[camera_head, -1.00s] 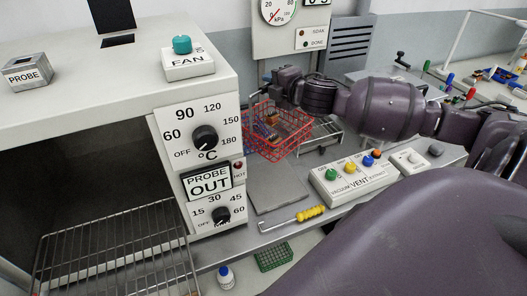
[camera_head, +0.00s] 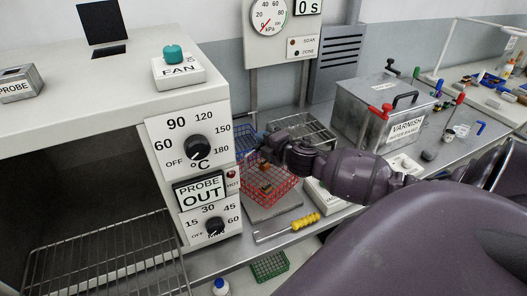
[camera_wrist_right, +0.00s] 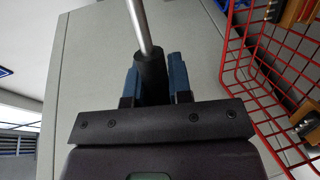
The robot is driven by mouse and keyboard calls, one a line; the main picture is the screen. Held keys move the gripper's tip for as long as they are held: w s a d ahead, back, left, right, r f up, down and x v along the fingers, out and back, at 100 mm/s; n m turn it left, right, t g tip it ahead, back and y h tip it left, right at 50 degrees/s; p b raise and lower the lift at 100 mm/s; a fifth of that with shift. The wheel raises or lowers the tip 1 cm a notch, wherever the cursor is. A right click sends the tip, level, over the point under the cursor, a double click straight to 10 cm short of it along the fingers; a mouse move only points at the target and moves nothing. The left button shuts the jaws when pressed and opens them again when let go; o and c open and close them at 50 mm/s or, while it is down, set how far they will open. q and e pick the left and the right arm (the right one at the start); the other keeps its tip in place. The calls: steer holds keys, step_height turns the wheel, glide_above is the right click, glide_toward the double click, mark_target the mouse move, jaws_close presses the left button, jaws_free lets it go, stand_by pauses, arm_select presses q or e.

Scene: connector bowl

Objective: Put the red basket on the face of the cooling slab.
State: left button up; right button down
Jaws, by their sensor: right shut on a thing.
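In the wrist view the gripper (camera_wrist_right: 153,78) is shut on a dark grip with a metal rod, which appears to be the basket's handle. The cooling slab (camera_head: 289,204) is a flat grey plate, partly hidden behind the basket. I cannot tell whether the basket touches it. My left gripper is out of view.
The oven panel (camera_head: 190,195) stands close left of the basket. A blue basket (camera_head: 246,140) and a wire rack (camera_head: 311,133) are behind. A yellow-handled hook (camera_head: 305,221) lies at the front edge. The varnish box (camera_head: 385,108) stands to the right.

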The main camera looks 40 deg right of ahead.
steer(key=shift+f, duration=1.9)
steer(key=shift+b, duration=0.3)
steer(key=c, duration=1.5)
jaws_free()
steer(key=shift+f, duration=0.2)
steer(key=o, duration=0.5)
steer(key=shift+c, duration=0.2)
steer(key=s+r, duration=0.3)
steer(key=s, duration=0.9)
steer(key=s+a+f+m, duration=0.2)
steer(key=f, duration=0.1)
steer(key=s+a+f+m+g, duration=0.1)
steer(key=a+f+m, duration=0.1)
steer(key=f+m, duration=0.1)
steer(key=s+a+f+m+g, duration=0.1)
steer(key=s+a+f+m, duration=0.1)
steer(key=f, duration=0.3)
steer(key=shift+s+a+m, duration=0.35)
steer(key=shift+a+m, duration=0.2)
steer(key=shift+m, duration=0.05)
steer(key=s+a+f+m+g, duration=0.1)
steer(key=s+a+f+m, duration=0.1)
steer(key=a+f+m, duration=0.1)
steer(key=s+a+f+m+g, duration=0.1)
steer(key=s+a+f+m, duration=0.2)
steer(key=a, duration=0.5)
steer(key=f+m, duration=0.1)
steer(key=m, duration=0.1)
steer(key=shift+m+y, duration=0.3)
